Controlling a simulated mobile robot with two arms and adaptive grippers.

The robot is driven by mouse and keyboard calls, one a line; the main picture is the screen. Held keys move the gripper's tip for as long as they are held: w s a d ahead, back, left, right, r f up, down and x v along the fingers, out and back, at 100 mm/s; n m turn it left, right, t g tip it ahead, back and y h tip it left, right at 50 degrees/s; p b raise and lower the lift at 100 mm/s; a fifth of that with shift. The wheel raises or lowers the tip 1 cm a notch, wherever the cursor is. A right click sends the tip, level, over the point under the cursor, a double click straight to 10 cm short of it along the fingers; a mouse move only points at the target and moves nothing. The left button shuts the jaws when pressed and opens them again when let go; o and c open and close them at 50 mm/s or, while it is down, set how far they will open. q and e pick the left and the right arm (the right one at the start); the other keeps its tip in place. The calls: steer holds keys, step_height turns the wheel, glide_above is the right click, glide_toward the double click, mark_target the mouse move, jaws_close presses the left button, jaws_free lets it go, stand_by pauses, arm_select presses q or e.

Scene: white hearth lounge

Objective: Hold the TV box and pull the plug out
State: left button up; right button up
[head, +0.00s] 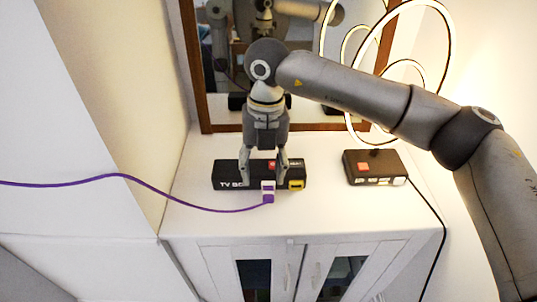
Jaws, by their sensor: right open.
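The TV box (228,174), black with white "TV BO" lettering and a red patch, lies on the white cabinet top. A white and purple plug (268,192) sits at its front face, with a purple cable (150,187) running off to the left. A yellow piece (297,185) is at the front right of the box. My right gripper (264,180) points down at the box from above. Its fingers are apart, one left of the plug and one close to its right. Whether they touch the box or plug I cannot tell. My left gripper is not in view.
A second black box (375,167) with a red patch and a black cable (435,215) stands to the right. A wood-framed mirror (330,75) stands behind, beside a looped light (400,65). The cabinet top (330,205) is clear between the boxes.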

mark_target(268, 195)
steer(key=shift+m+t+h, duration=0.3)
steer(key=shift+m+t, duration=0.1)
steer(key=f, duration=0.3)
steer(key=w+f, duration=0.1)
steer(key=f, duration=0.2)
steer(key=d+f, duration=0.1)
steer(key=f, duration=0.3)
steer(key=shift+w, duration=0.25)
steer(key=c, duration=0.9)
steer(key=o, duration=0.9)
